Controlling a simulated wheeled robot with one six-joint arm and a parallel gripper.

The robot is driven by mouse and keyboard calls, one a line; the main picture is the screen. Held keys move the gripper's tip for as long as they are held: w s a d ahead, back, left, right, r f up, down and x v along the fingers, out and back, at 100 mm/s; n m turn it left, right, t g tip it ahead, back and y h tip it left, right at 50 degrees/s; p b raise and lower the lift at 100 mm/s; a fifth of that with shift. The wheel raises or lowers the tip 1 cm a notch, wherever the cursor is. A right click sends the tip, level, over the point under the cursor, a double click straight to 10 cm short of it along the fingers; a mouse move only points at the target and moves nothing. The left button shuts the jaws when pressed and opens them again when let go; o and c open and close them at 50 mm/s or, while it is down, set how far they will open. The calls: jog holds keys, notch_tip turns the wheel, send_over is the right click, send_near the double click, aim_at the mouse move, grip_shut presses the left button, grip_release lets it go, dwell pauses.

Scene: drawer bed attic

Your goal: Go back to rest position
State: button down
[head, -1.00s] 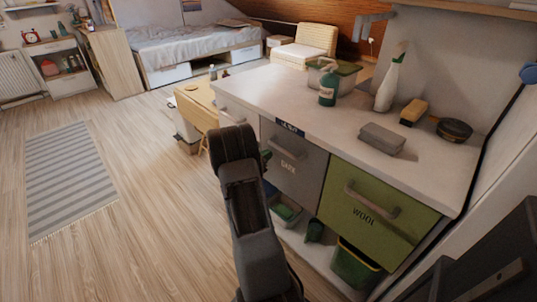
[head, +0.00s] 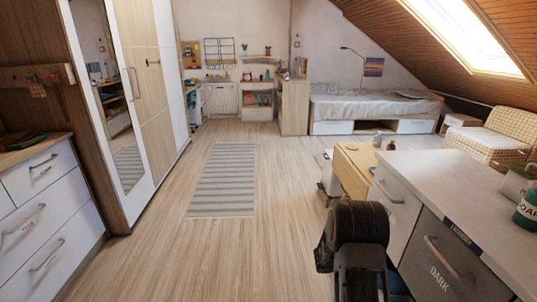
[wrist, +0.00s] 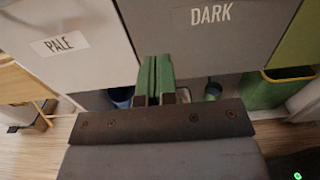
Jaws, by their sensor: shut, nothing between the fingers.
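My gripper (wrist: 154,82) shows in the wrist view with its green fingers together and nothing between them. It is in front of the drawer cabinet, below the lettering of the grey DARK drawer (wrist: 240,32) and to the right of the white PALE drawer (wrist: 70,42). Both drawers look shut. In the head view my arm stands at the lower middle, left of the grey DARK drawer (head: 440,262). The gripper's fingers are hidden there behind my arm.
The white counter (head: 465,205) runs along the right with a green bottle (head: 527,210) on it. A wooden table (head: 355,170) stands beyond it. A white dresser (head: 45,215) and mirrored wardrobe (head: 118,110) line the left. The floor around the striped rug (head: 225,180) is clear.

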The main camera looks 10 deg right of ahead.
jog(key=s+a+f+m+g+y, duration=0.2)
jog(key=s+f+m+g+y, duration=0.1)
jog(key=s+f+y, duration=0.15)
jog(key=s+a+r+m+y+p, duration=0.5)
jog(key=a+r+m+y+p, duration=0.1)
jog(key=a+r+m, duration=0.25)
jog(key=a+r+m+t+y+p, duration=0.1)
jog(key=a+r+p, duration=0.4)
jog(key=r, duration=0.5)
jog(key=s+a+r+m+t+y+p, duration=0.1)
jog(key=a+r+t+y+p, duration=0.3)
jog(key=a+r, duration=0.4)
jog(key=a+r+m+t+y+p, duration=0.2)
jog(key=a+r+t+p, duration=0.2)
jog(key=r, duration=0.8)
jog(key=a+p, duration=0.2)
jog(key=a, duration=0.1)
jog(key=shift+s, duration=0.4)
jog(key=shift+a+m, duration=0.1)
jog(key=shift+m, duration=0.15)
